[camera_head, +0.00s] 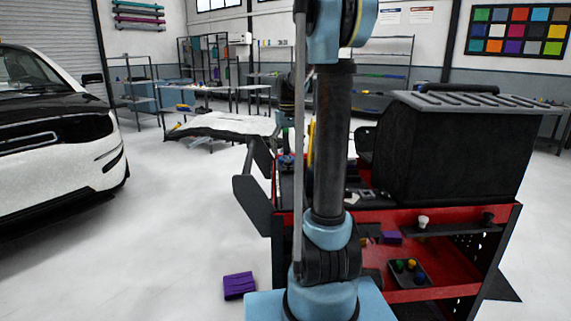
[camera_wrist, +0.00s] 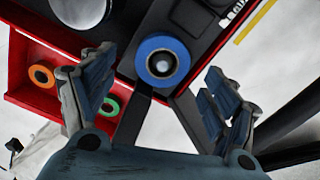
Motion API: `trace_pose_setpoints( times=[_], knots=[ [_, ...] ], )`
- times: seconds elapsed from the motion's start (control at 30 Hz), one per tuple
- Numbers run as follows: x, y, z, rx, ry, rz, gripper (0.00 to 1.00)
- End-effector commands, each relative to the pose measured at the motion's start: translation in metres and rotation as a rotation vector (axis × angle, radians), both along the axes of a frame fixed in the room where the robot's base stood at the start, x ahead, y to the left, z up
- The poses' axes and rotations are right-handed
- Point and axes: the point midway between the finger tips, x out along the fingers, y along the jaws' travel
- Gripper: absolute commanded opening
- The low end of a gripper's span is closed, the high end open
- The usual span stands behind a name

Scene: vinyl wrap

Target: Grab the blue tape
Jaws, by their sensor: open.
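The blue tape (camera_wrist: 176,47) is a roll with a dark round piece at its centre. It lies on a black surface on the red cart, at the upper middle of the wrist view. My gripper (camera_wrist: 159,66) is open, one finger on each side of the roll in the picture. The fingers look apart from the tape, and nothing is between them that I can tell is held. How high the gripper is above the roll is unclear. In the head view I cannot make out the blue tape, as my arm covers part of the cart.
The wrist view shows an orange roll (camera_wrist: 33,69) and a green roll (camera_wrist: 116,103) in the red cart's tray. The red cart (camera_head: 375,217) carries a big black box (camera_head: 440,150). A purple item (camera_head: 239,286) lies on the floor. A white car (camera_head: 50,165) stands left.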

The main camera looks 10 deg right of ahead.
Motion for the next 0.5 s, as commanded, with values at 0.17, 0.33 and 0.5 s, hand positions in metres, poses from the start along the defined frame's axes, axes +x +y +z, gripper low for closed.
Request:
trace_pose_setpoints(
  times=[0.17,0.33,0.5],
  knots=[
    [-0.002,0.002,-0.024,0.0,0.0,0.0,0.8],
    [-0.002,0.002,-0.034,0.0,0.0,0.0,0.8],
    [-0.002,0.002,-0.035,0.0,0.0,0.001,0.8]
  ],
)
